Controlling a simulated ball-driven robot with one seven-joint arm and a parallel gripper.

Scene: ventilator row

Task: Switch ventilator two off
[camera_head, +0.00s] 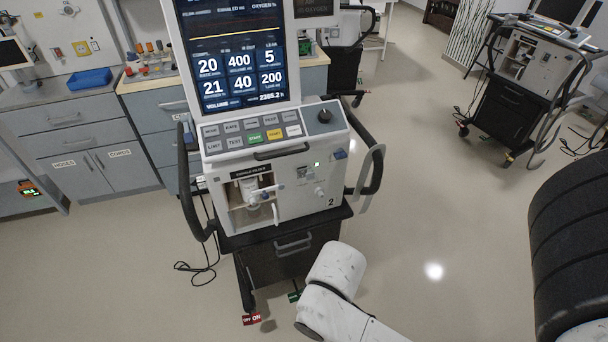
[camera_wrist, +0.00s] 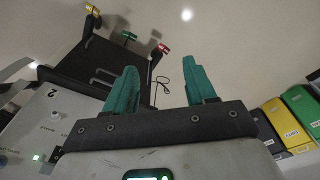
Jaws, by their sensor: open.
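Ventilator two (camera_head: 290,190), a white unit on a black cart, stands in the middle of the head view. It carries the number 2, its screen (camera_head: 238,60) is lit with numbers, and a small green light (camera_head: 317,164) glows on its front. A red pedal (camera_head: 251,319) marked OFF and ON sits low at the cart's foot, with a green pedal (camera_head: 294,297) to its right. In the wrist view, the red pedal (camera_wrist: 163,48) shows beyond my gripper (camera_wrist: 162,76), with green and yellow pedals to its left. My gripper's teal fingers are apart, with nothing between them; the head view does not show them.
Another ventilator (camera_head: 520,85) stands at the back right. Grey cabinets (camera_head: 90,140) line the left. Yellow and green bins (camera_wrist: 290,125) show at the right of the wrist view. A black cable (camera_head: 205,265) lies left of the cart. Floor right of the cart is clear.

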